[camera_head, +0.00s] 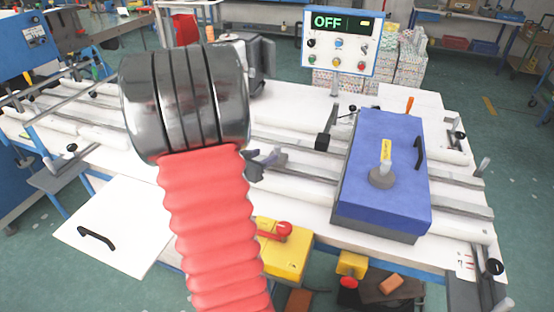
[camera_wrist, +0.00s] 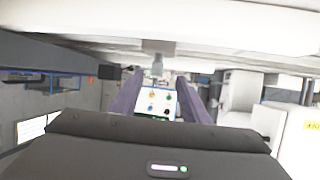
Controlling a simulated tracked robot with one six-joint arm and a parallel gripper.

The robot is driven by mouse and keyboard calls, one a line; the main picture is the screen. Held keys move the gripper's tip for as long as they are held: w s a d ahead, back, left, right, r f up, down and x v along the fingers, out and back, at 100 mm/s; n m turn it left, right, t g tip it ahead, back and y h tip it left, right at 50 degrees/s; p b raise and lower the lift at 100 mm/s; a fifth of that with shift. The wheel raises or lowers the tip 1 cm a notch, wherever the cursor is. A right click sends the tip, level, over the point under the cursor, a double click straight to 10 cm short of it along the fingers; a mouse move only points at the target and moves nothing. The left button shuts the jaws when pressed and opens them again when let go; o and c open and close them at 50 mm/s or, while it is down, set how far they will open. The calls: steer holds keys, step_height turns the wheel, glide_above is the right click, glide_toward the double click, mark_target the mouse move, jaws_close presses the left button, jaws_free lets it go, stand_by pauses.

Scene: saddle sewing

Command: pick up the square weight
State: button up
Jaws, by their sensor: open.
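In the wrist view, which looks upside down, a small grey block with a narrower knob (camera_wrist: 157,66) shows on the white surface, between and beyond my finger tips. It looks like the square weight, but I cannot be sure. My gripper (camera_wrist: 159,76) is open, with its two purple-grey fingers apart and nothing between them. In the head view my gripper (camera_head: 266,158) is low over the white table, partly behind my red arm sleeve. I cannot clearly make out the grey block there; my arm may hide it.
A blue box (camera_head: 385,150) with a round grey knobbed weight (camera_head: 382,178) on top stands at the right. A small black block with a bar (camera_head: 324,142) is left of it. A control panel (camera_head: 340,43) reading OFF stands behind. Rails cross the white table (camera_head: 300,100).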

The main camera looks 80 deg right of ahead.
mark_target(275, 152)
steer(key=shift+x, duration=2.2)
steer(key=shift+d, duration=0.1)
steer(key=x, duration=0.3)
steer(key=shift+s+d+f, duration=0.2)
steer(key=shift+s+d, duration=0.05)
steer(key=shift+s, duration=0.15)
steer(key=shift+s+d+f, duration=0.1)
steer(key=shift+d+f, duration=0.1)
steer(key=shift+d, duration=0.4)
steer(key=shift+c, duration=0.4)
jaws_close()
